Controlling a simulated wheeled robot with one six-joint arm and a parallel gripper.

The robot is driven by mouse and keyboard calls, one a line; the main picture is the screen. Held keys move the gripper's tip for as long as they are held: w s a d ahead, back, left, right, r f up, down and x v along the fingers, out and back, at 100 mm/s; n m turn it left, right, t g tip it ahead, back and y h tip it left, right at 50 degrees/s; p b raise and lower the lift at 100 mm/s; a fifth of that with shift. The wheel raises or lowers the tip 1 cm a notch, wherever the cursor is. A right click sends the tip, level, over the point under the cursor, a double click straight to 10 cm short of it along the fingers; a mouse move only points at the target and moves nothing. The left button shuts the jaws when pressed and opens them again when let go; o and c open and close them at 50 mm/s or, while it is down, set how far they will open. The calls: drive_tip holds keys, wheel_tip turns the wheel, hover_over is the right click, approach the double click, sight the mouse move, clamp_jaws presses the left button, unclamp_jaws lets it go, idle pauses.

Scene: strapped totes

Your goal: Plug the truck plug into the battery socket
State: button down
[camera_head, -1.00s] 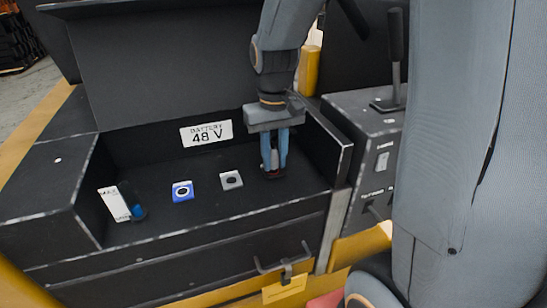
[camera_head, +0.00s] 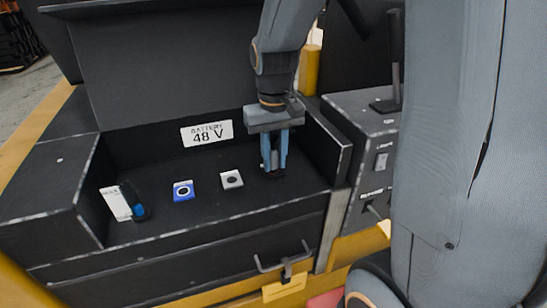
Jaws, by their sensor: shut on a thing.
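My gripper (camera_head: 274,166) points down at the right end of the open battery compartment (camera_head: 210,216). Its blue fingers are shut on a grey piece, seemingly the truck plug, mostly hidden between them. The fingertips are low, close to the compartment floor; I cannot tell whether the plug touches or sits in anything beneath. A blue square socket (camera_head: 183,190) with a dark round centre and a pale grey one (camera_head: 232,179) stand in a row to the left of the gripper. Whatever lies directly under the fingers is hidden.
A dark and blue upright piece (camera_head: 134,203) stands beside a white label (camera_head: 116,204) at the left. A "BATTERY 48 V" sign (camera_head: 207,133) is on the back wall. The compartment's right wall (camera_head: 328,143) is close to my gripper. A control box (camera_head: 368,130) stands beyond it.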

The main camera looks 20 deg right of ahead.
drive_tip(key=shift+f, duration=0.55)
drive_tip(key=c, duration=1.4)
unclamp_jaws()
drive_tip(key=shift+c, duration=0.2)
wheel_tip(320, 180, up, 7)
drive_tip(key=shift+r+b, duration=0.15)
drive_tip(key=shift+b, duration=0.75)
drive_tip(key=shift+r, duration=0.3)
drive_tip(key=shift+s+a, duration=0.1)
